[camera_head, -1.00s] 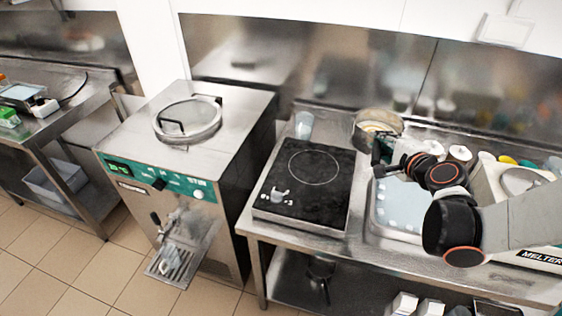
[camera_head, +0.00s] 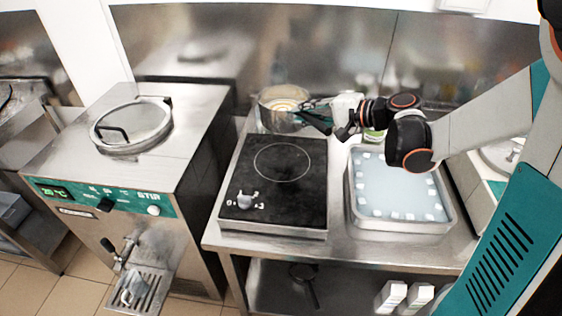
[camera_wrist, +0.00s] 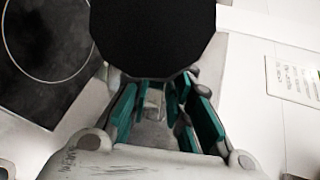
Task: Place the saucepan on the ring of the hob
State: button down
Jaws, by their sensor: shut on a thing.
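The saucepan (camera_head: 275,119) is a round steel pan with cream-coloured contents. In the head view it appears upright at the back edge of the hob (camera_head: 245,219), behind the ring (camera_head: 282,179). I cannot tell how high it is held. The ring is bare, a thin pale circle on the black top. My gripper (camera_head: 310,117) is shut on the saucepan's handle at its right side. In the wrist view the teal fingers (camera_wrist: 163,100) close around a grey piece, seemingly the handle. A large black shape hides much there; the ring shows at left (camera_wrist: 47,82).
A shallow tray (camera_head: 450,224) of pale liquid with white blocks stands right of the hob. A machine with a round lid (camera_head: 131,124) stands left, across a gap. The steel back wall (camera_head: 340,50) is close behind the saucepan.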

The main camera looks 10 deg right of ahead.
notch_tip(320, 180, up, 7)
jog(key=s+d+n+g+y, duration=0.1)
jog(key=s+n+g+y, duration=0.1)
jog(key=s+n+g, duration=0.1)
notch_tip(320, 180, down, 20)
jog(key=b, duration=0.6)
jog(key=shift+w+b, duration=0.1)
jog(key=shift+b, duration=0.2)
jog(key=c, duration=1.5)
grip_release()
jog(key=shift+o, duration=0.2)
jog(key=p+v, duration=0.3)
jog(key=v, duration=0.9)
jog(key=shift+w+d, duration=0.15)
jog(key=shift+f, duration=0.1)
